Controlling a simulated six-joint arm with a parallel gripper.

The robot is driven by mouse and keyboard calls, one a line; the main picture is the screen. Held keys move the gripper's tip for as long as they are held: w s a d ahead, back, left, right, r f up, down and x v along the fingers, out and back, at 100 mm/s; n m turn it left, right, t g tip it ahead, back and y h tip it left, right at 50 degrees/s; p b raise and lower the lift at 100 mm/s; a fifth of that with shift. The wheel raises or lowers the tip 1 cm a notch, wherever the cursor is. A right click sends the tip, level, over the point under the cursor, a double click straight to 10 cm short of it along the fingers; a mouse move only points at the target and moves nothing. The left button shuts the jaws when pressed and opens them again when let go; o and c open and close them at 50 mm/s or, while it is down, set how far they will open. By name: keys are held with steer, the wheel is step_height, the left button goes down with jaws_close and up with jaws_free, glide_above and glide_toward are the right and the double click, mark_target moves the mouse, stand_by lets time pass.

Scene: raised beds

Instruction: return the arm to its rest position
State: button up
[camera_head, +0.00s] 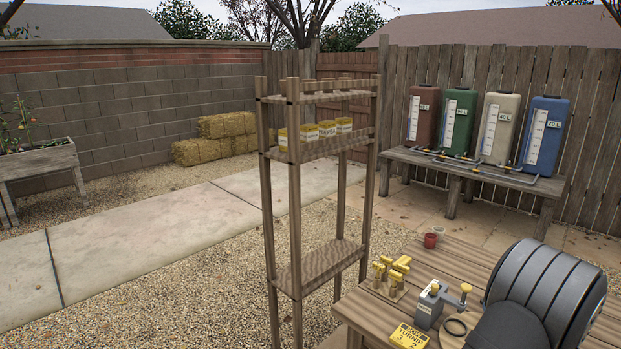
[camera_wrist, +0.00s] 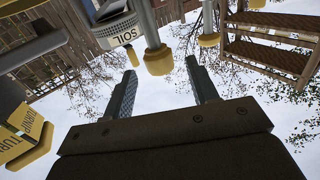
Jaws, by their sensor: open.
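In the wrist view, my gripper (camera_wrist: 162,88) has its two dark fingers well apart, with only sky between them. It holds nothing. The wrist picture is upside down. A grey device marked SOIL (camera_wrist: 118,36) with yellow knobs hangs near the fingertips in that view; whether it is close to them I cannot tell. In the head view, large dark grey rounded parts of my arm fill the lower right, over the wooden table (camera_head: 475,262). My fingers do not show there.
A wooden shelf (camera_head: 322,262) with several labelled boxes (camera_head: 327,129) stands left. Coloured tanks (camera_head: 458,122) stand behind.

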steer(key=v, duration=1.1)
steer(key=shift+w+r+m+h, duration=0.25)
steer(key=shift+w+r+h, duration=0.15)
steer(key=shift+w+h, duration=0.25)
steer(key=shift+w+r+m+h, duration=0.3)
steer(key=shift+w+r+h, duration=0.1)
steer(key=shift+w, duration=0.4)
steer(key=shift+w+r+m+h, duration=0.25)
steer(key=shift+w+r+h, duration=0.1)
steer(key=shift+w+h, duration=0.3)
steer(key=shift+w, duration=0.1)
